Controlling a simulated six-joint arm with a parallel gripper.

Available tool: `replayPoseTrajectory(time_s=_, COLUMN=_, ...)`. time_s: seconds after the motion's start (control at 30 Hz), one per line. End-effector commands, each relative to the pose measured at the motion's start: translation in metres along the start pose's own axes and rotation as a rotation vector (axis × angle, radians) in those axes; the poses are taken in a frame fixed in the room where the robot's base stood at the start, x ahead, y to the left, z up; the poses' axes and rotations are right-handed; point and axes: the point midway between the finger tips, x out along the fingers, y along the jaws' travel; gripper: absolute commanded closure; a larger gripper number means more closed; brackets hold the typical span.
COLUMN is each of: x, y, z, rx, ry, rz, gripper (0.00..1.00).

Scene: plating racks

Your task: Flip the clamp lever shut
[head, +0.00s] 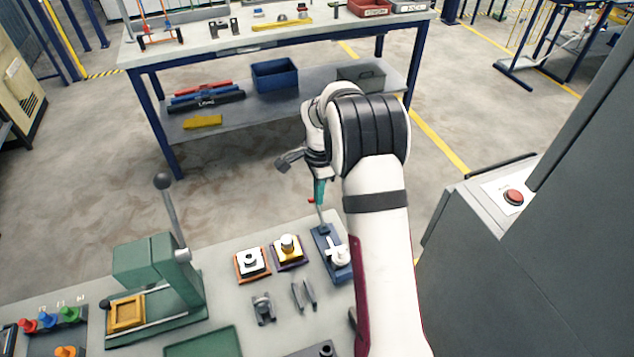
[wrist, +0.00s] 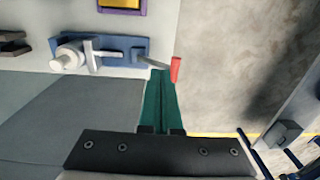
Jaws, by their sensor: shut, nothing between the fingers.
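The clamp has a blue base (head: 325,238) at the bench's far right edge. It also shows in the wrist view (wrist: 138,44), with a white round part (wrist: 68,58) at its left end. Its thin grey lever points away from that part, past the base's end, and has a red grip (wrist: 176,69). The grip is a small red spot in the head view (head: 311,201). My gripper (head: 319,198) has teal fingers, shut and empty. In the wrist view the fingertips (wrist: 160,73) are just left of the red grip, close to the lever; I cannot tell whether they touch.
Left of the clamp are two small square fixtures, one orange-edged (head: 252,277) and one purple-edged (head: 289,264). A green lever press (head: 150,265) stands farther left. A grey cabinet with a red button (head: 514,197) stands at right. The floor beyond the bench edge is open.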

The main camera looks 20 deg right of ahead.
Motion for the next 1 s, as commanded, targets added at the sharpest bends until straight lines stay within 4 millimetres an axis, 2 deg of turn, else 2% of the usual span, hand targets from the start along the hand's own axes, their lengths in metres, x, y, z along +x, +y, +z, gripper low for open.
replayPoseTrajectory(time_s=0.2, x=-0.039, y=0.012, z=0.0, rx=0.0, ry=0.001, rz=-0.004, gripper=1.0)
replayPoseTrajectory(time_s=0.53, x=-0.096, y=-0.036, z=0.0, rx=0.0, ry=0.001, rz=-0.003, gripper=1.0)
replayPoseTrajectory(time_s=0.7, x=-0.11, y=-0.046, z=0.0, rx=0.0, ry=0.0, rz=-0.002, gripper=1.0)
replayPoseTrajectory(time_s=1.0, x=-0.112, y=-0.048, z=0.0, rx=0.0, ry=0.0, rz=0.0, gripper=1.0)
